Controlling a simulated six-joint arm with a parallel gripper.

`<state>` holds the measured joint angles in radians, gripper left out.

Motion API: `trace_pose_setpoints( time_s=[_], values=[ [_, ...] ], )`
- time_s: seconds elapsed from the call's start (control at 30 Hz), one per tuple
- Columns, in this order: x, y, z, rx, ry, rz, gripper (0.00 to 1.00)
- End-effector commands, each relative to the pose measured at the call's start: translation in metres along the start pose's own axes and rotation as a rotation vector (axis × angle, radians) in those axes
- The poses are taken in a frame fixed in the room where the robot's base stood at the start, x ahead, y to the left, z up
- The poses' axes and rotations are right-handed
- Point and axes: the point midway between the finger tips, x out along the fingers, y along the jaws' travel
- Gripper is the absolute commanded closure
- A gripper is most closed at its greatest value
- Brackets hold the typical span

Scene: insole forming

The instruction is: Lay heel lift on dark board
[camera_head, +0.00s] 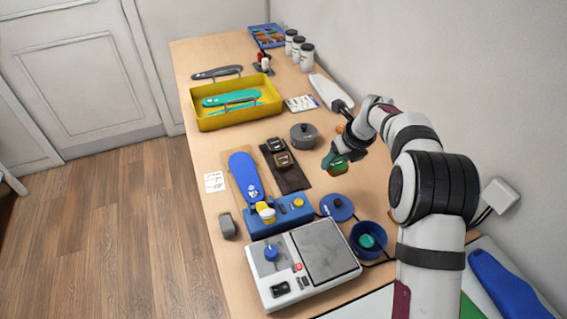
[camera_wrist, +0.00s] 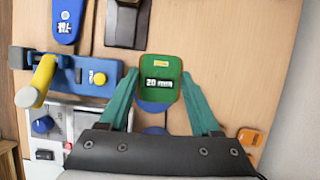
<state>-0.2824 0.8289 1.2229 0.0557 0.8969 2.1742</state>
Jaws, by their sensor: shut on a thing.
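My gripper (camera_head: 337,160) is shut on a green heel lift (camera_wrist: 161,80) marked "20 mm". The lift is held between both teal fingers in the wrist view. In the head view it (camera_head: 341,170) hangs to the right of the dark board (camera_head: 295,184) and apart from it. The dark board is a narrow strip on the table. Two small dark blocks, one black (camera_head: 276,145) and one brown (camera_head: 283,160), sit at its far end. Its near end is bare.
A blue insole (camera_head: 245,177) lies left of the dark board. A blue clamp device (camera_head: 280,217) and a white press machine (camera_head: 300,262) stand nearer. A grey lidded pot (camera_head: 304,136) is behind the board. A blue round lid (camera_head: 337,207) lies nearby. An orange piece (camera_wrist: 248,136) lies at right.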

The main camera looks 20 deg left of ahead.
Motion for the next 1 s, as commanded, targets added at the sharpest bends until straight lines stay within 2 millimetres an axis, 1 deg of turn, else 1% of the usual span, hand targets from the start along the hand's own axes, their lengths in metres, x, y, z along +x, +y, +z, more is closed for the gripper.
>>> trace_pose_setpoints(
  time_s=[0.07, 0.13, 0.33, 0.4, 0.5, 0.63, 0.8, 1.0],
  values=[
    [0.005, 0.003, 0.004, 0.034, 0.001, -0.012, 0.87],
    [0.016, 0.011, 0.011, 0.044, 0.002, -0.017, 0.87],
    [0.068, 0.053, 0.038, 0.044, 0.003, -0.015, 0.87],
    [0.082, 0.064, 0.046, 0.044, 0.003, -0.016, 0.87],
    [0.095, 0.074, 0.054, 0.045, 0.001, -0.017, 0.87],
    [0.107, 0.078, 0.053, 0.048, 0.003, -0.017, 0.87],
    [0.135, 0.078, 0.041, 0.048, 0.003, -0.016, 0.87],
    [0.136, 0.077, 0.041, 0.048, 0.002, -0.017, 0.87]
  ],
)
